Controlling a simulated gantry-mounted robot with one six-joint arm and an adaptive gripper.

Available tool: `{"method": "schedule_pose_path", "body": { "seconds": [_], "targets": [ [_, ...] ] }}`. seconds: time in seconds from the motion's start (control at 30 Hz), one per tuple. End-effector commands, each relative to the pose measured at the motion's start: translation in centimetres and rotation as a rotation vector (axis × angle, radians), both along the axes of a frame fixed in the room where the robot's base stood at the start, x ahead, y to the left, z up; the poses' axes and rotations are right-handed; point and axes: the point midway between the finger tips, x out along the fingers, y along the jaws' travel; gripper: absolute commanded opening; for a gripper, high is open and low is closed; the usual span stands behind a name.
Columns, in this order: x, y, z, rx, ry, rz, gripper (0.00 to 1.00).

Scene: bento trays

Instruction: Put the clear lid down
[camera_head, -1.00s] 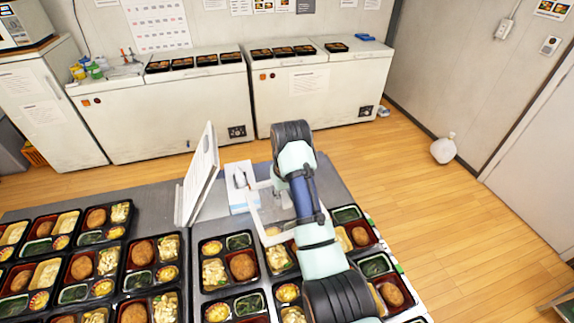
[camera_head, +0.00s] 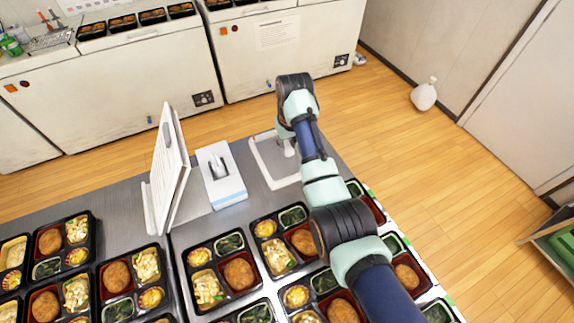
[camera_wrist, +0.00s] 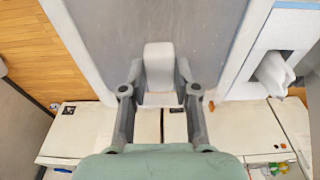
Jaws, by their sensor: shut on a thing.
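The clear lid (camera_head: 260,167) is a see-through pane with a pale rim. In the head view it is level, over the bare grey table near its back edge, right of the tissue box. I cannot tell whether it touches the table. In the wrist view, the lid's rim (camera_wrist: 78,45) runs along the left, and grey table shows through the pane. My gripper (camera_head: 288,148) is above the lid, shut on it; in the wrist view its fingers (camera_wrist: 160,97) close around a pale block at the lid's near part. My arm hides part of the lid's right side.
A white-and-blue tissue box (camera_head: 221,176) stands close left of the lid, with an upright white binder (camera_head: 168,165) beyond it. Rows of filled bento trays (camera_head: 222,289) lie in front. White chest freezers (camera_head: 282,47) stand behind, across a strip of wooden floor.

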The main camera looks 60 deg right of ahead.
Motion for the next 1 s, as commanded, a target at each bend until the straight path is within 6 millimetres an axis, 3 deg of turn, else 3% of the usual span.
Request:
{"method": "schedule_pose_path", "body": {
  "seconds": [0.03, 0.1, 0.2, 0.47, 0.7, 1.0],
  "targets": [
    [0.0, 0.1, -2.0, 0.003, 0.003, 0.0, 0.08],
    [-0.1, 0.1, -4.0, 0.003, 0.003, 0.0, 0.08],
    [0.0, 0.0, -5.8, 0.001, 0.001, 0.0, 0.08],
    [0.0, 0.0, -6.9, -0.001, -0.001, 0.0, 0.08],
    [0.0, 0.0, -10.9, 0.001, 0.001, 0.0, 0.08],
    [0.0, 0.0, -11.1, 0.0, 0.0, 0.0, 0.08]
  ]
}}
